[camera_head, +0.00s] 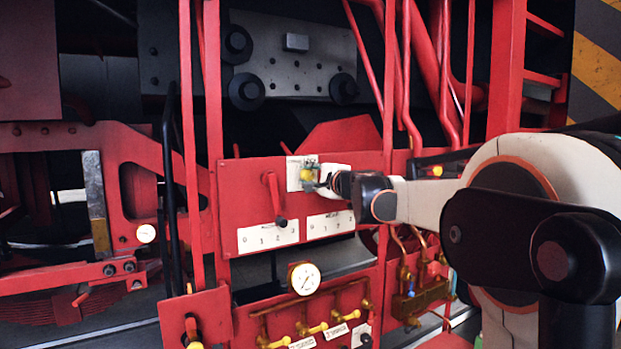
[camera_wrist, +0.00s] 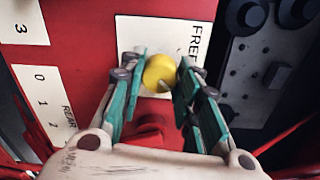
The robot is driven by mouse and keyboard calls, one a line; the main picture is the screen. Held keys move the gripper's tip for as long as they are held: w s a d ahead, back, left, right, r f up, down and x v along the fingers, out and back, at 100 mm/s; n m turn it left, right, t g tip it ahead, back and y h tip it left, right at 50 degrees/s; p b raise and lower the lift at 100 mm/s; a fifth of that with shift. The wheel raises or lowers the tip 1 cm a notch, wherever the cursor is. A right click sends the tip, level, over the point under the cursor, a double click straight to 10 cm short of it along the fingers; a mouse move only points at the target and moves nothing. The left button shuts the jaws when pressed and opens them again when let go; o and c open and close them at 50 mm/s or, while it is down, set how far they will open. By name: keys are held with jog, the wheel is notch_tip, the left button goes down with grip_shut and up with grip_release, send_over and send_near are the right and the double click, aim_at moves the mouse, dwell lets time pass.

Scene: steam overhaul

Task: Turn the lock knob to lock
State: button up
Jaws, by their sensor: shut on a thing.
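The lock knob is a round yellow knob (camera_wrist: 158,74) on a white plate (camera_wrist: 192,40) fixed to the red panel. In the head view the yellow knob (camera_head: 306,175) shows small beside the fingers of my gripper (camera_head: 316,180), which reaches in from the right. The knob's slot or pointer is too small to read clearly.
A red lever (camera_head: 274,196) stands left of the plate, above a number strip (camera_head: 268,236); a second strip (camera_head: 331,224) lies to its right. A pressure gauge (camera_head: 304,279) and several yellow valves (camera_head: 317,329) are below. Vertical red pipes (camera_head: 389,80) rise near my arm.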

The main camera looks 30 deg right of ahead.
dwell(0.4)
jog(key=o, duration=1.1)
jog(key=shift+d, duration=0.1)
jog(key=shift+s, duration=0.1)
jog(key=shift+s+d, duration=0.1)
jog(key=shift+s, duration=3.6)
